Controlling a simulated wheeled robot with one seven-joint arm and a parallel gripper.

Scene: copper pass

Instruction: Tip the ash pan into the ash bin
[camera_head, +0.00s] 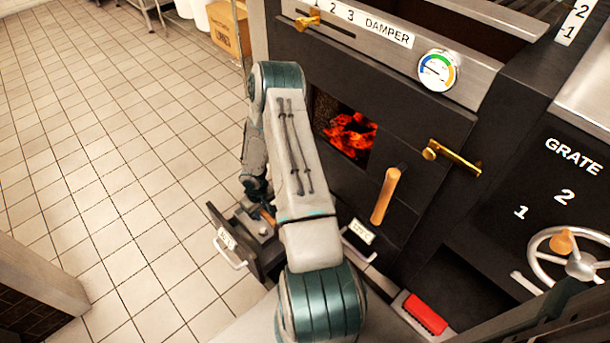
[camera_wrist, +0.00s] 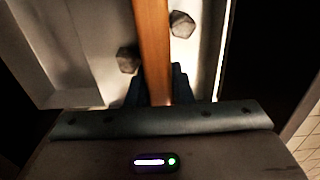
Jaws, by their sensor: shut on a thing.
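My gripper (camera_wrist: 158,88) is shut on a wooden handle (camera_wrist: 152,40) in the wrist view. Under the handle is a pale metal surface (camera_wrist: 97,25) with two dark grey lumps, one on each side; this looks like the ash pan. In the head view, the gripper end of my arm is low at the left of the stove, and part of the wooden handle (camera_head: 267,215) shows. It is over or inside a dark, open-topped box (camera_head: 250,264) with a label and a metal handle on its front. I cannot tell whether this box is the ash bin.
The dark stove (camera_head: 400,100) stands right of my arm, with glowing coals behind its window (camera_head: 347,133). A red brush-like block (camera_head: 425,313) lies at its foot. Tiled floor (camera_head: 120,130) is clear on the left. A low cabinet (camera_head: 35,290) stands lower left.

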